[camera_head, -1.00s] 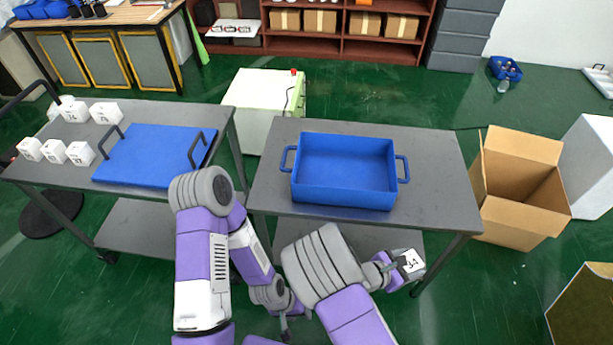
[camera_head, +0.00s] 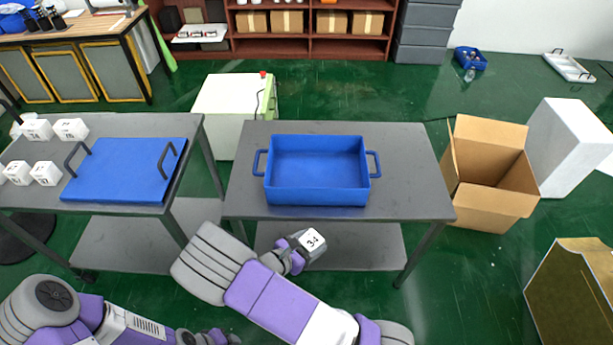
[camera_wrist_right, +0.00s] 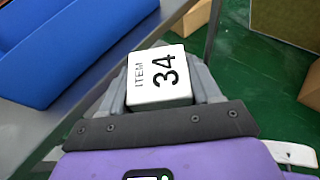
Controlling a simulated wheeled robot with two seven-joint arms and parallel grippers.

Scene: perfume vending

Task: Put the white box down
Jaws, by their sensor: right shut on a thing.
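A white box marked "34" (camera_head: 312,241) is held by my right gripper (camera_head: 306,245), in front of the near edge of the right-hand table. The right wrist view shows the white box (camera_wrist_right: 158,76) between the two fingers, with "ITEM 34" on its face. A blue tray with two handles (camera_head: 316,195) sits empty on the grey table (camera_head: 410,180), just beyond the gripper. My left arm is at the lower left; its gripper (camera_head: 210,338) is cut by the bottom edge, and its fingers cannot be made out.
The left table (camera_head: 100,128) bears a flat blue board with handles (camera_head: 125,170) and several white boxes (camera_head: 45,173). An open cardboard box (camera_head: 490,170) stands on the floor at right. The grey table is bare on both sides of the tray.

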